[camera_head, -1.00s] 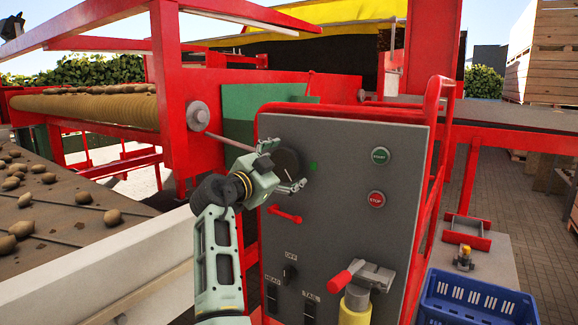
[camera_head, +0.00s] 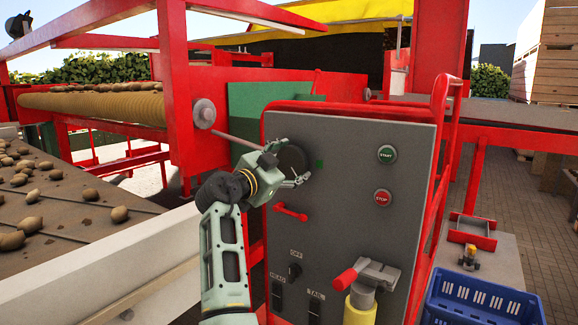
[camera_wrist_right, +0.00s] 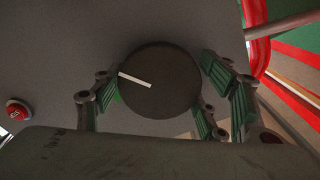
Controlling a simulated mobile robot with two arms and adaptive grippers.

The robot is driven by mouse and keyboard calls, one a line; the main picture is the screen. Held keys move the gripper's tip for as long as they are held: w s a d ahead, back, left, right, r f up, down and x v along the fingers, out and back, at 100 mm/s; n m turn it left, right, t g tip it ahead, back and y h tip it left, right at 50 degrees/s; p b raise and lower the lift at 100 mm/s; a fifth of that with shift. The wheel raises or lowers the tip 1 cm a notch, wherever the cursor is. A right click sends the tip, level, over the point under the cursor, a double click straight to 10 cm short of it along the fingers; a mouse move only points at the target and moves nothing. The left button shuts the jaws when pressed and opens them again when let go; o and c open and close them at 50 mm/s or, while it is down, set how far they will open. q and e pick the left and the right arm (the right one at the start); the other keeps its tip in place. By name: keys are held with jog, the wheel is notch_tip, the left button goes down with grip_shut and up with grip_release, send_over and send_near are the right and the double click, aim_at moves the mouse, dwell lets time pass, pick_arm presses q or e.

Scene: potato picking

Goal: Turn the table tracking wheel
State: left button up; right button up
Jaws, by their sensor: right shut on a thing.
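The table tracking wheel (camera_head: 292,158) is a dark round knob on the upper left of the grey control panel (camera_head: 345,150). In the right wrist view the wheel (camera_wrist_right: 165,90) fills the middle, with a white pointer line slanting up and left. My right gripper (camera_head: 290,165) is at the wheel, partly hiding it in the head view. In the wrist view its green-padded fingers stand on both sides of the wheel, shut on it. A small green mark (camera_head: 320,163) sits just right of the wheel. My left gripper is not in view.
The panel also bears a green START button (camera_head: 387,154), a red STOP button (camera_head: 382,198), a red lever (camera_head: 291,212) and HEAD and TAIL switches. A red-handled valve (camera_head: 366,280) juts out lower right. A blue crate (camera_head: 480,300) and red rails stand at right.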

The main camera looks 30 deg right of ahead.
jog(key=n, duration=0.4)
jog(key=shift+s+d+f+n, duration=0.1)
jog(key=shift+d+n, duration=0.05)
jog(key=shift+n, duration=0.15)
jog(key=n+p, duration=0.1)
jog(key=n, duration=0.4)
jog(key=shift+s, duration=0.1)
jog(key=shift+n, duration=0.3)
jog(key=o, duration=1.1)
